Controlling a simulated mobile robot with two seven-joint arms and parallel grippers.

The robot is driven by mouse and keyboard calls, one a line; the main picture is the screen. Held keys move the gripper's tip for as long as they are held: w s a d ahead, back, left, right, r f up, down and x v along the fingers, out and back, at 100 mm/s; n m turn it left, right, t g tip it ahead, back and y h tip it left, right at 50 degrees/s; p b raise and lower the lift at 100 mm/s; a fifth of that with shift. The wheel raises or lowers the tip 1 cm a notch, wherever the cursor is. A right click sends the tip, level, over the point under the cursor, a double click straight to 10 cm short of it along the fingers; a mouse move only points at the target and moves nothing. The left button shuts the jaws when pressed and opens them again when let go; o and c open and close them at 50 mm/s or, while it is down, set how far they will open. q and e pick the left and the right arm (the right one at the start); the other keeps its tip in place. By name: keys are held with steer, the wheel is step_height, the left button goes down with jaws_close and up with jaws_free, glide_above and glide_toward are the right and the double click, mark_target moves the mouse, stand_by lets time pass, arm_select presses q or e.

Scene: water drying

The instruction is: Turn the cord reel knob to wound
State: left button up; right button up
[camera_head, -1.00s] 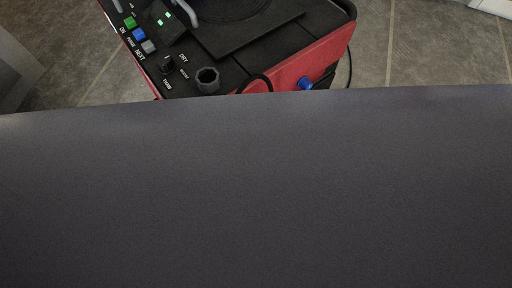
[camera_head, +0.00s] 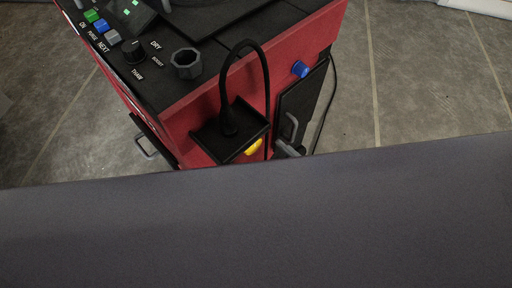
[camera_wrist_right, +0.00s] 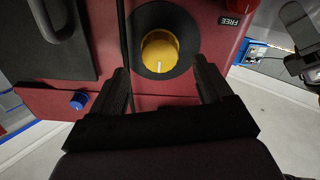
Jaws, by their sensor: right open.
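The yellow cord reel knob (camera_wrist_right: 160,50) sits on a black disc on the machine's red side in the right wrist view. Its pale pointer line points down in the picture. A FREE label (camera_wrist_right: 237,20), upside down, is to the right of the disc. My right gripper (camera_wrist_right: 163,80) is open, with a dark finger toward each side of the knob. I cannot tell whether either finger touches it. In the head view, only a yellow edge (camera_head: 253,147) shows on the machine's red side, above the dark surface. My left gripper is not in view.
The red and black machine (camera_head: 180,108) has a black cord (camera_head: 267,75) looping into a small black shelf (camera_head: 243,118). A blue knob (camera_head: 300,68) and a dark panel with a handle are on its side. A dark grey surface blocks the lower head view.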

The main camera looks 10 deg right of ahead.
mark_target(255, 148)
steer(key=shift+x, duration=2.65)
steer(key=c, duration=1)
